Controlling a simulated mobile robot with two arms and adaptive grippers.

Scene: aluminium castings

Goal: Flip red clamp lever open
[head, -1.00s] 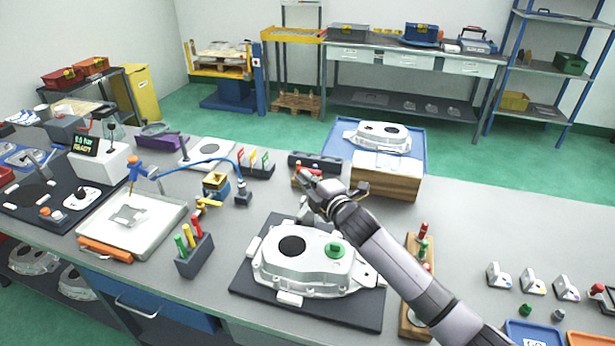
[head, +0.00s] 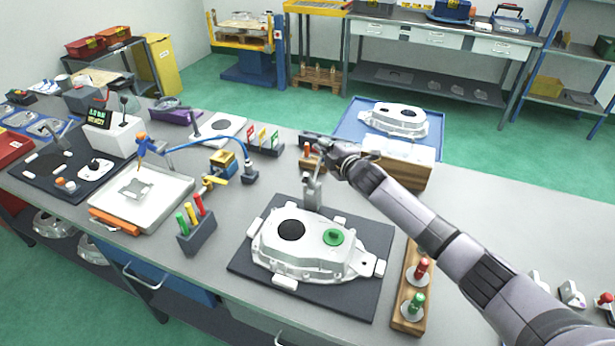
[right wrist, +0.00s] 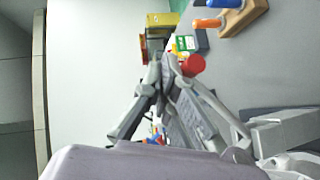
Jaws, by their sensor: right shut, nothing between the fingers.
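A grey upright clamp (head: 312,190) stands at the casting's far edge. My right gripper (head: 318,142) is above and behind the clamp, its fingers shut and empty. In the right wrist view the shut fingertips (right wrist: 166,60) are close beside a red rounded tip (right wrist: 194,65), which looks like the clamp lever's end; I cannot tell whether they touch. My left gripper is out of view.
A wooden block (head: 405,170) stands right of my gripper, before a blue tray (head: 436,151) with another casting. A wooden stand (head: 411,310) with red and green handled tools is at right. A pen holder (head: 200,236) is at left.

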